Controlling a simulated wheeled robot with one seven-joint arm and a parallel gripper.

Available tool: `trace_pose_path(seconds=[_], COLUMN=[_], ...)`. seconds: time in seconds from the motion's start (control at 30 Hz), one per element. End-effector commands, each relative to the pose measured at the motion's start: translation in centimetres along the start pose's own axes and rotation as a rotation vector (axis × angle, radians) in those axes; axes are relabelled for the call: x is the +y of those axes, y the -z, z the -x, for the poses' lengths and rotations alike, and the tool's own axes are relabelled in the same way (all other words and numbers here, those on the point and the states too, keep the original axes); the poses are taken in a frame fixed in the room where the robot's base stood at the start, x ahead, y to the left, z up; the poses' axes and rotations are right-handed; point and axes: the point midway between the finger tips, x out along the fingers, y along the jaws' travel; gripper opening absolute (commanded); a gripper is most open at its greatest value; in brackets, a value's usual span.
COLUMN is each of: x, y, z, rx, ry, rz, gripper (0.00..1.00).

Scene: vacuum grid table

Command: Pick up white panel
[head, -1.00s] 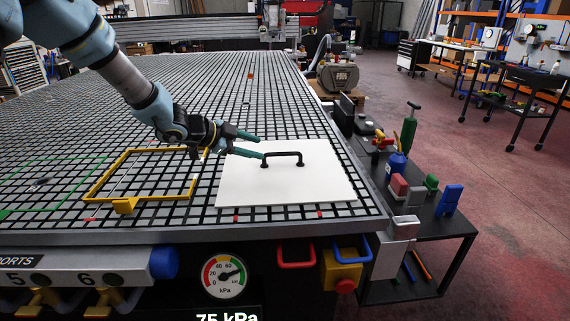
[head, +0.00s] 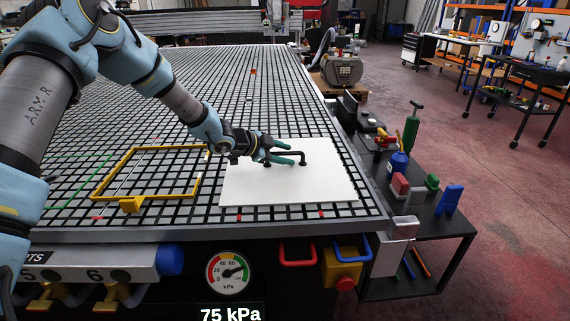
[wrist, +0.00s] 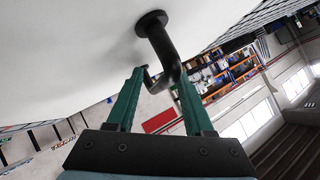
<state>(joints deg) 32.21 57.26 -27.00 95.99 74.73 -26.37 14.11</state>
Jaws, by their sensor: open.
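The white panel (head: 290,188) lies flat on the grid table near its front right corner. A black bar handle (head: 289,153) stands on the panel on two round feet. My gripper (head: 296,156) is low over the panel at the handle, with its green fingers pointing right. In the wrist view the two green fingers (wrist: 158,92) are apart, and part of the handle (wrist: 165,50) shows between and beyond their tips. The white panel (wrist: 70,50) fills the upper left there. The fingers partly hide the handle's left part in the head view.
A yellow frame (head: 152,173) lies on the grid table (head: 190,222) left of the panel. A side cart (head: 440,232) with coloured blocks, a blue bottle and a green pump stands at the right. A gauge (head: 228,271) and red and blue handles are on the table's front.

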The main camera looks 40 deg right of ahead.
Motion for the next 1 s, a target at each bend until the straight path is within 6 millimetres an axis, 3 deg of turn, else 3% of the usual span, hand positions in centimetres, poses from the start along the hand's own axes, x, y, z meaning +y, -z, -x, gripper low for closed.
trace_pose_path(seconds=[0.2,0.63,1.0], x=[0.0,-0.01,-0.02], y=[-0.01,0.0,0.0], z=[-0.03,0.0,0.01], rx=[0.0,0.0,0.0], ry=[0.0,0.0,0.001], rz=[0.0,0.0,0.001], gripper=[0.5,0.02,0.0])
